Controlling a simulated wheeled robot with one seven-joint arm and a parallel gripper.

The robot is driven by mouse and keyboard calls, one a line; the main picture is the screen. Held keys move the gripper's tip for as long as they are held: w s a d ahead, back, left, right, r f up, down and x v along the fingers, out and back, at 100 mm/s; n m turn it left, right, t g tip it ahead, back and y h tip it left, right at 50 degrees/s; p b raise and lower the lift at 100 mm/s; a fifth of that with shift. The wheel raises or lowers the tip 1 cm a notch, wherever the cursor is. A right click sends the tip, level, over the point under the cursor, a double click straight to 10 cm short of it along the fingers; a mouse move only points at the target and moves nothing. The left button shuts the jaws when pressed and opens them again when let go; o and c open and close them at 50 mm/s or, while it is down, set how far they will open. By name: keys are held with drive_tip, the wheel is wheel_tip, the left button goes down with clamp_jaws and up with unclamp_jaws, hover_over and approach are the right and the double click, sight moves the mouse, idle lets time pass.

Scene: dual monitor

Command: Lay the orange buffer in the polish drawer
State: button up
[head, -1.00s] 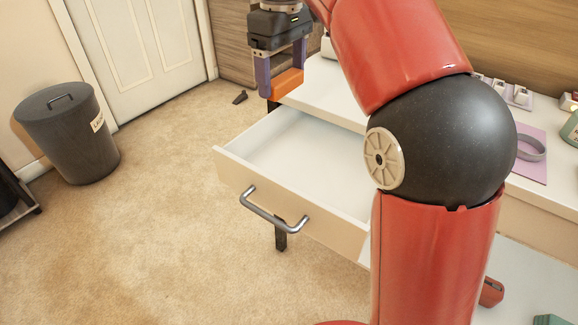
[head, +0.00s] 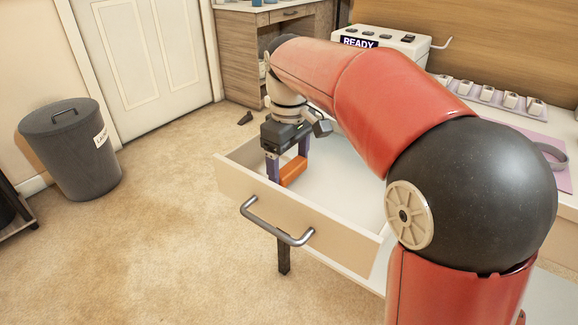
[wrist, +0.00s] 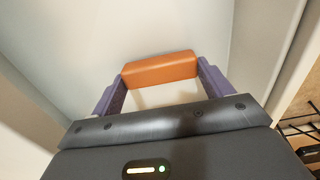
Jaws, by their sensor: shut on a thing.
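The orange buffer (head: 293,171) is a small orange block between the two purple fingers of my gripper (head: 287,172). My gripper is shut on it, low inside the open drawer (head: 345,190) near its left end. The wrist view shows the buffer (wrist: 160,69) held across both fingertips, with the drawer's pale floor (wrist: 170,25) beyond it. I cannot tell whether the buffer touches the drawer floor. The drawer has a cream front with a metal handle (head: 275,226), and my arm hides part of its right side.
A white machine marked READY (head: 385,45) stands behind my arm on the counter. A row of small white items (head: 490,93) and a purple mat (head: 535,143) lie at the right. A grey bin (head: 72,150) stands on the carpet at the left. The drawer floor around my gripper looks clear.

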sight(289, 165)
drive_tip(key=shift+f, duration=0.3)
drive_tip(key=shift+f, duration=0.15)
drive_tip(key=o, duration=0.9)
wheel_tip(289, 165, up, 12)
drive_tip(key=p, duration=0.3)
drive_tip(key=shift+r, duration=0.2)
